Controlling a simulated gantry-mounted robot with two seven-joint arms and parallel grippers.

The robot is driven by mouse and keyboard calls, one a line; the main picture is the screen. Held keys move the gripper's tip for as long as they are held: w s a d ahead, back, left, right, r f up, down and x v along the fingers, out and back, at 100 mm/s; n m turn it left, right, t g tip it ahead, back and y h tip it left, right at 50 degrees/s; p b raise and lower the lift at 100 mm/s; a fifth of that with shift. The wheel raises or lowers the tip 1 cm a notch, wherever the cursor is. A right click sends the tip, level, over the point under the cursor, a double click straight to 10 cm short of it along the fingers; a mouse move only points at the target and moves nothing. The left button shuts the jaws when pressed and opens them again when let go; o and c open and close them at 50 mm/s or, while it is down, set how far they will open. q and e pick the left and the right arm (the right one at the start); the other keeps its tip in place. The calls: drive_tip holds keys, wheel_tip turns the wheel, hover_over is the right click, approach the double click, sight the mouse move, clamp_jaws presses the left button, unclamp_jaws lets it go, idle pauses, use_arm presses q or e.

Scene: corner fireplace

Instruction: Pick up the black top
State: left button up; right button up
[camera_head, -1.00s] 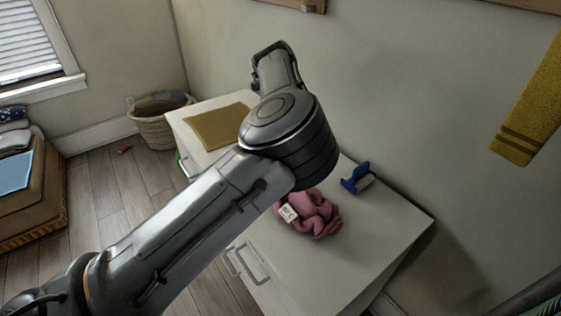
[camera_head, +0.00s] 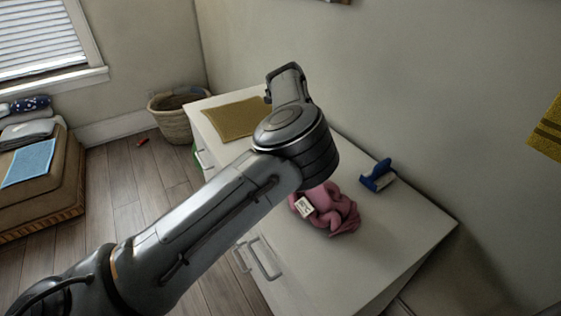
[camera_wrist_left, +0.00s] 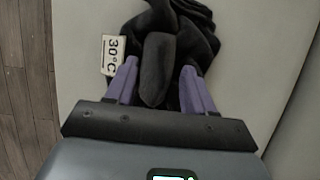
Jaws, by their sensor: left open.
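A crumpled black garment (camera_wrist_left: 190,25) with a white "30°C" label (camera_wrist_left: 113,52) lies on a pale surface in the left wrist view. My left gripper (camera_wrist_left: 159,66) is open at its near edge, its purple fingers on either side of a dark fold. Whether they touch the cloth I cannot tell. In the head view, a crumpled pink garment (camera_head: 335,212) with a white label lies on the white cabinet top (camera_head: 385,235); I cannot tell whether it is the same garment. My left arm hides the left gripper there. My right gripper is not in view.
A blue brush-like object (camera_head: 377,176) stands right of the pink garment, near the wall. A mustard cloth (camera_head: 236,117) lies at the cabinet's far end. A wicker basket (camera_head: 172,122) stands beyond it. The cabinet's front right is clear.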

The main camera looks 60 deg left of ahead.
use_arm(q)
drive_tip(key=shift+a+f, duration=0.25)
drive_tip(key=shift+f, duration=0.45)
drive_tip(key=shift+r, duration=0.1)
clamp_jaws()
